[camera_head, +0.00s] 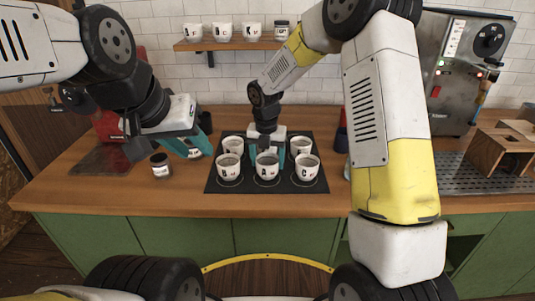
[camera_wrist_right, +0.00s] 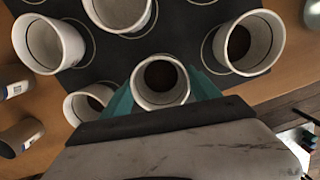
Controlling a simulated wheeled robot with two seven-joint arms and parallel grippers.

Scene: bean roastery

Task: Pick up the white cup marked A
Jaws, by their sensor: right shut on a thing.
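Several white cups stand on a black mat (camera_head: 213,185) on the counter in the head view. My right gripper (camera_head: 267,160) comes down over the mat, its teal fingers on either side of the front middle cup (camera_head: 266,168). That cup's dark mark is too small to read surely. In the right wrist view, a white cup (camera_wrist_right: 160,97) with a dark inside sits between the teal fingers of the right gripper (camera_wrist_right: 162,90), shut on it. My left gripper (camera_head: 190,145) hangs above the counter left of the mat, its fingers partly hidden; its opening is unclear.
Neighbouring cups stand close by: front left (camera_head: 229,168), front right (camera_head: 307,169), back left (camera_head: 233,144) and back right (camera_head: 300,145). A dark jar (camera_head: 161,166) stands left of the mat. A wooden stand (camera_head: 500,150) is at right. The wall shelf (camera_head: 228,45) holds more cups.

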